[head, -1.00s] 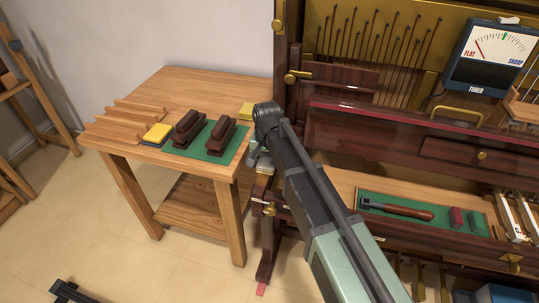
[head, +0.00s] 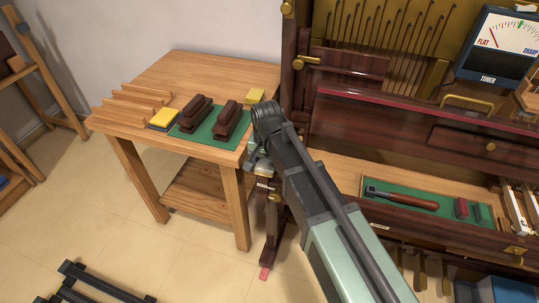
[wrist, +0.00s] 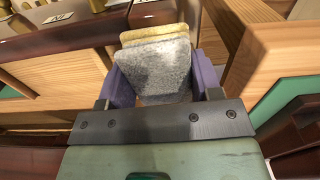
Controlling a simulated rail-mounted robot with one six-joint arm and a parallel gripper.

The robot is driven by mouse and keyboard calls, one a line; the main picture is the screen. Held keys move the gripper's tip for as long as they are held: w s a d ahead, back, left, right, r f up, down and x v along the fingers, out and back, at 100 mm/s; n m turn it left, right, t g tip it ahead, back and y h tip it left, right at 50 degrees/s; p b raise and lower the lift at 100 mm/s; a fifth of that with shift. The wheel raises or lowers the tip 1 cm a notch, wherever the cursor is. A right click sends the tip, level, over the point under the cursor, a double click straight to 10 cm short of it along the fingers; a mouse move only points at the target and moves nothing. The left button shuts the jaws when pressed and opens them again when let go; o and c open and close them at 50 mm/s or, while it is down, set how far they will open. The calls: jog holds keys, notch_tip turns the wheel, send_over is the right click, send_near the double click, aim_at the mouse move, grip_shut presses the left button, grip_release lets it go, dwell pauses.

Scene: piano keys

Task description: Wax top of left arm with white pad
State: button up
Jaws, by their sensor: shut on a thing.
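My gripper (head: 258,163) is at the left end of the piano, beside the table's right edge, largely hidden by my arm in the head view. In the wrist view its purple fingers (wrist: 163,88) are shut on a pale grey-white pad (wrist: 155,68), with a yellowish layer showing along its far edge. Dark red-brown wood of the piano's left arm (head: 267,190) shows just below the gripper, with a small white label. Dark wood with a similar label (wrist: 57,18) is at the upper left in the wrist view. Whether the pad touches the wood cannot be told.
A wooden table (head: 215,75) holds a green mat (head: 213,134) with two dark brown blocks (head: 229,119), a yellow-and-blue pad (head: 163,118) and a yellow pad (head: 256,95). A drawer tray (head: 400,204) with a wood-handled tool is right of my arm. Dark rails lie lower left.

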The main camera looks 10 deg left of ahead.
aim_at(262, 174)
jog(key=shift+s+a, duration=0.2)
jog(key=shift+s, duration=2.2)
notch_tip(262, 174, up, 6)
jog(key=p, duration=0.5)
jog(key=shift+p, duration=0.4)
notch_tip(262, 174, up, 3)
jog(key=p, duration=0.3)
